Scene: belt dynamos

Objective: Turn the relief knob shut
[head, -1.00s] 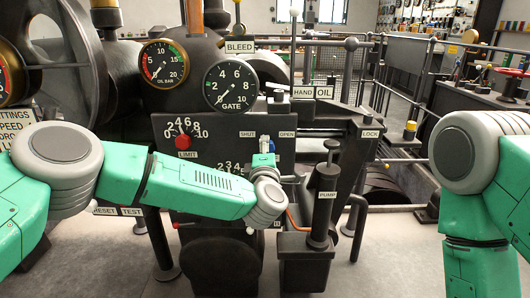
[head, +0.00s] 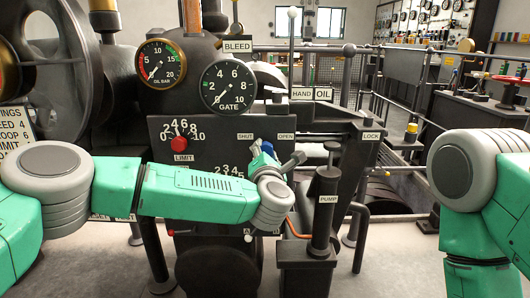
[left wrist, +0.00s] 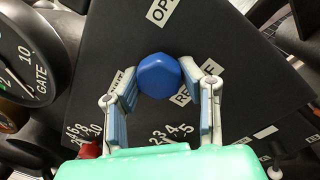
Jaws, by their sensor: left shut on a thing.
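The relief knob (left wrist: 159,76) is a blue faceted knob on a dark panel, in the left wrist view. My left gripper (left wrist: 160,92) has one finger on each side of it and is shut on it. In the head view my left gripper (head: 264,150) is mostly hidden behind my left wrist, below the SHUT label (head: 245,137) and OPEN label (head: 286,137).
A red LIMIT knob (head: 179,143) and its dial are left on the panel. The GATE gauge (head: 228,87) is above. The black PUMP post (head: 325,205) and a dark lever (head: 293,161) stand close right of my wrist.

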